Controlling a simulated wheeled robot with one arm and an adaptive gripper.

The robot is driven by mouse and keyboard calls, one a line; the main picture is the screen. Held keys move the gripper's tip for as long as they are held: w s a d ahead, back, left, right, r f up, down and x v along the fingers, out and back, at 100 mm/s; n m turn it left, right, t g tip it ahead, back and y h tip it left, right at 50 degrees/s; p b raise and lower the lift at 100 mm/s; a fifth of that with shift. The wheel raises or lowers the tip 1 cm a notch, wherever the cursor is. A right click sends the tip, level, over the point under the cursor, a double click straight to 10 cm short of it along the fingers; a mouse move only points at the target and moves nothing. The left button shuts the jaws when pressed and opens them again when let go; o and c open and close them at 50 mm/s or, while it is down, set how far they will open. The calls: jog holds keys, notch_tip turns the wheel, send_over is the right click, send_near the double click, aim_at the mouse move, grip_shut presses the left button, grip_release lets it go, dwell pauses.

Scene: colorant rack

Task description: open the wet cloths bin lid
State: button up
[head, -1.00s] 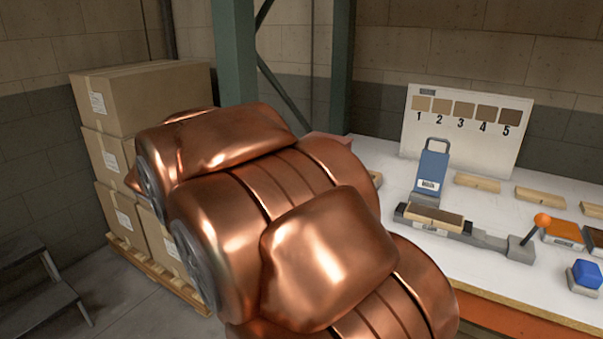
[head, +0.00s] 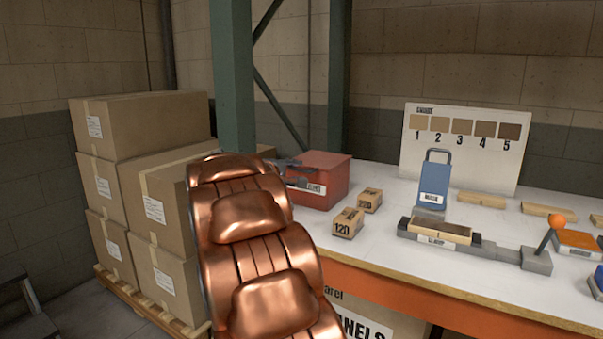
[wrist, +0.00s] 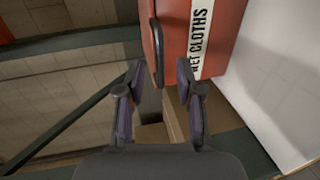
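The wet cloths bin (head: 328,172) is a red box with a white label, at the back left of the white table. My copper arm hides part of its left side. In the wrist view the bin (wrist: 222,55) shows its "WET CLOTHS" label, and a dark handle (wrist: 157,55) stands along its left edge. My gripper (wrist: 160,72) is open, with one finger on each side of the handle's end. I cannot tell whether either finger touches it. In the head view my gripper (head: 288,168) is a small dark shape at the bin's left side. The lid looks shut.
Two small "120" type boxes (head: 347,222) stand just right of the bin. A blue sanding block (head: 434,187), a panel holder (head: 439,233) and a numbered swatch board (head: 465,145) are farther right. Stacked cartons (head: 140,125) and a green post (head: 233,75) stand left and behind.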

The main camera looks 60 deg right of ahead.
aim_at(300, 171)
jog(key=shift+x, duration=2.2)
jog(key=shift+c, duration=0.4)
grip_shut()
